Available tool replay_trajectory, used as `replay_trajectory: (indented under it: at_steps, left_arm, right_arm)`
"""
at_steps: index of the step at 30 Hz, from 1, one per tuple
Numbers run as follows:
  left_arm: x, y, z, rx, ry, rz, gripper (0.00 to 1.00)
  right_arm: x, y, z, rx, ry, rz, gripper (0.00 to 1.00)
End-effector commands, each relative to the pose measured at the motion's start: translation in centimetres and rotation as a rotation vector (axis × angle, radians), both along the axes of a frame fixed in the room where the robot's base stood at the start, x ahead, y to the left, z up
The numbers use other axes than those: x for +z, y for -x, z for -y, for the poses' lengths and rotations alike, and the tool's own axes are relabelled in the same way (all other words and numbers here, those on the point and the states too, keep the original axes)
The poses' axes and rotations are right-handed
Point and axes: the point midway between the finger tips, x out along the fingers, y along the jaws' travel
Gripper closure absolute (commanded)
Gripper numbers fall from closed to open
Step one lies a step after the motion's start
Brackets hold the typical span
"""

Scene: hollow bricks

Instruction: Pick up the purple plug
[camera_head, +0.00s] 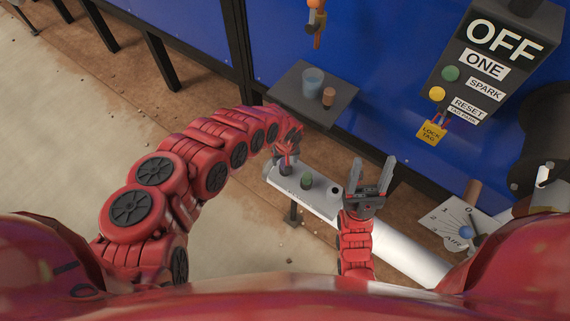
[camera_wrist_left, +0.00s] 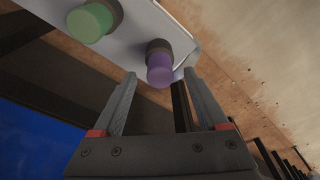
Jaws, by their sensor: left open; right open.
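The purple plug (camera_wrist_left: 160,70) stands in a dark collar near one end of a white bar (camera_wrist_left: 140,42). In the left wrist view it shows between the open fingers of my left gripper (camera_wrist_left: 159,76), close to the fingertips. The frames do not show whether the fingers touch it. A green plug (camera_wrist_left: 90,22) sits beside it on the bar and also shows in the head view (camera_head: 307,182). In the head view my left gripper (camera_head: 288,162) is over the bar's far left end and mostly hides the purple plug.
A dark shelf (camera_head: 345,97) on the blue wall holds a blue cup (camera_head: 312,82) and a brown cylinder (camera_head: 329,97). A control box (camera_head: 485,70) with a yellow lock tag (camera_head: 431,132) is at the right. A dial plate (camera_head: 455,222) lies below it.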

Motion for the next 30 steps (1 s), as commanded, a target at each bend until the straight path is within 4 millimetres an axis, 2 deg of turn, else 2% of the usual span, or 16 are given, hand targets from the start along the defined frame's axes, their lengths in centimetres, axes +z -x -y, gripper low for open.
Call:
replay_trajectory:
  at_steps: [6,16,27,29,30]
  left_arm:
    - [-1.6,-0.2,0.0,0.001,0.002,0.000,0.24]
    - [-1.8,-0.3,-0.1,0.000,0.000,0.001,0.24]
    - [-1.8,-0.3,-0.1,0.001,0.001,0.001,0.91]
    - [-1.8,-0.3,-0.1,0.001,0.001,0.001,1.00]
    - [-1.8,-0.3,-0.1,0.001,0.001,0.001,1.00]
  right_arm:
    - [-0.2,0.0,0.0,0.000,0.000,0.000,0.41]
    - [-0.2,0.0,0.0,0.000,0.000,0.000,0.41]
    - [-0.2,0.0,0.0,0.000,0.000,0.000,0.41]
    - [-0.2,0.0,0.0,0.000,0.000,0.000,0.41]
    - [-0.2,0.0,0.0,0.000,0.000,0.000,0.41]
